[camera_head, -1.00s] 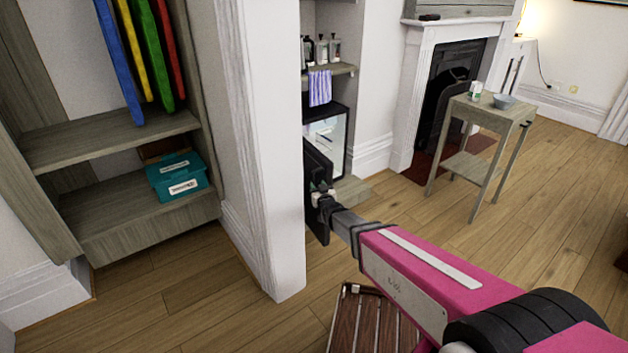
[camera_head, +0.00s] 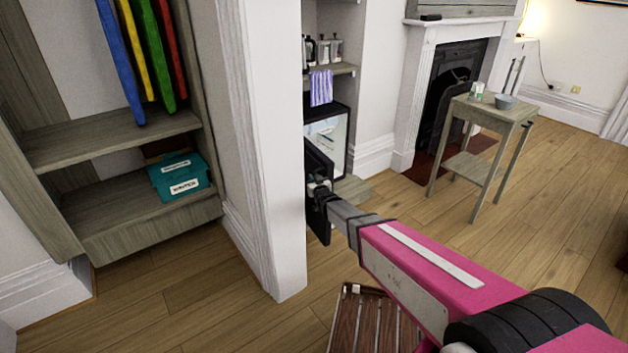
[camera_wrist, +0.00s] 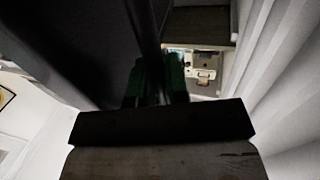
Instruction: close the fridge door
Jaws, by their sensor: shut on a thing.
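The small black fridge (camera_head: 340,118) stands in the alcove below a shelf, with its lit pale interior showing. Its dark door (camera_head: 316,171) is open and swung out towards me, partly hidden by the white wall end. My gripper (camera_head: 319,187) is at the door's near side, at its edge or handle. In the wrist view the dark door panel (camera_wrist: 75,40) fills the upper left, and my gripper's green-tipped fingers (camera_wrist: 156,85) are closed around a dark upright bar on it. The exact grip point is in shadow.
A white wall end (camera_head: 262,150) stands close left of the door and my arm. A wooden slatted piece (camera_head: 372,320) lies below my arm. A small side table (camera_head: 485,120) with a bowl stands right, before the fireplace. Floor between is clear.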

